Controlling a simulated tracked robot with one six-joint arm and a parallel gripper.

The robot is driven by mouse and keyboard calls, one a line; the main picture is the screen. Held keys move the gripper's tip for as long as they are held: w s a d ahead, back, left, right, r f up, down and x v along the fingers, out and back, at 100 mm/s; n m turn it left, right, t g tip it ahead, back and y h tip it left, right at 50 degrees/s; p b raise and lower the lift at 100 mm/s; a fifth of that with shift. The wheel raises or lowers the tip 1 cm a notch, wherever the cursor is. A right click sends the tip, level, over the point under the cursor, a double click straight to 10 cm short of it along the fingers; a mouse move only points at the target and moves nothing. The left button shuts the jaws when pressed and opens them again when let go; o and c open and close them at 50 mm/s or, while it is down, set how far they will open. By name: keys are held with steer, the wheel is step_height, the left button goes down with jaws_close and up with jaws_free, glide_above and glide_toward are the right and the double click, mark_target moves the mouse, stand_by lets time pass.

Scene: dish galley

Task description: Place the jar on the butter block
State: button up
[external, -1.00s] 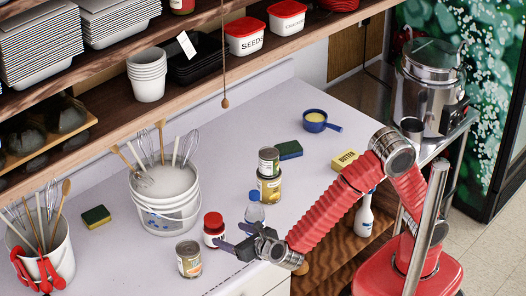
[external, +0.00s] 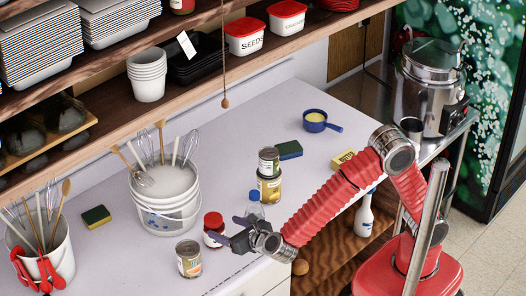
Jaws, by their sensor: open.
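The jar (external: 213,222) has a red lid and stands upright near the front of the white counter. My gripper (external: 227,230) is open, its dark fingers low at the jar's right side. One finger overlaps the jar's lower part in the picture; I cannot tell whether they touch. The yellow butter block (external: 341,158) lies on the counter toward the right edge, its right part hidden behind my red arm.
A clear bottle (external: 254,204) stands close behind my gripper. Two stacked cans (external: 269,175) stand farther back. A loose can (external: 189,259) stands in front of the jar. A blue pan (external: 315,122) and a sponge (external: 289,150) lie near the butter.

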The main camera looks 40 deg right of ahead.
mark_target(218, 227)
steer(key=x, duration=0.6)
steer(key=shift+w+f, duration=0.1)
steer(key=shift+w, duration=0.05)
steer(key=shift+r+x, duration=0.2)
steer(key=shift+x, duration=2.45)
steer(key=shift+d, duration=0.2)
steer(key=shift+c, duration=0.3)
steer(key=c, duration=1.7)
step_height(218, 227, up, 18)
steer(key=shift+r, duration=0.1)
jaws_close()
